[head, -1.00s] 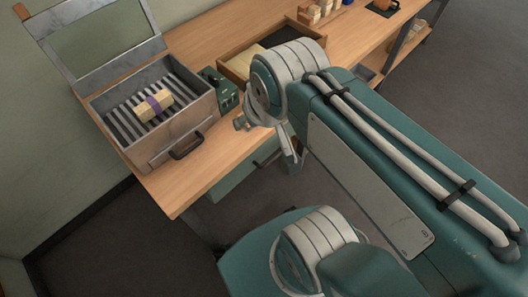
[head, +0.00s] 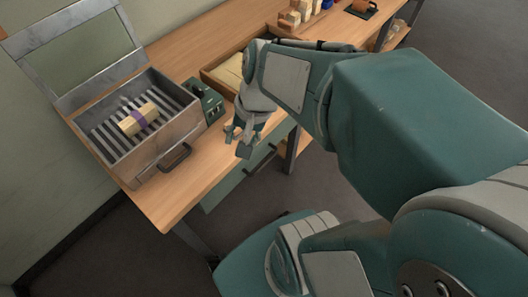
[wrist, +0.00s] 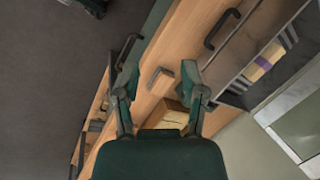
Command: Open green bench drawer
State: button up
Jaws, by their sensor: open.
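The green bench drawer (head: 228,187) is under the front edge of the wooden bench in the head view, and it looks closed. Its dark bar handle (head: 262,161) shows just right of and below my gripper (head: 239,140). My gripper is open and empty, above the bench's front edge. In the wrist view, my gripper (wrist: 160,78) has its two fingers spread over the bench top. The drawer's green front (wrist: 156,27) and dark handle (wrist: 126,50) lie ahead of the left finger, apart from it as far as I can tell. My arm hides part of the bench.
A metal box (head: 150,175) with slats, a raised lid and its own dark handle stands left on the bench, holding a purple-banded block (head: 139,119). A green device (head: 205,102) stands beside it. A wooden tray (head: 210,80) lies behind my gripper. The floor in front is clear.

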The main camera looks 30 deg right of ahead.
notch_tip(320, 180, down, 8)
jog(key=w+d+m+y, duration=0.3)
jog(key=m+y, duration=0.2)
jog(key=m, duration=0.5)
jog(key=m+t+h, duration=0.4)
jog(key=m+t, duration=1)
jog(key=m, duration=1.9)
send_near(268, 159)
jog(key=shift+f+x, duration=0.2)
jog(key=shift+x, duration=2.4)
jog(key=shift+f+x, duration=0.2)
jog(key=shift+x, duration=2.35)
jog(key=shift+d, duration=0.1)
jog(key=shift+s, duration=0.1)
grip_shut()
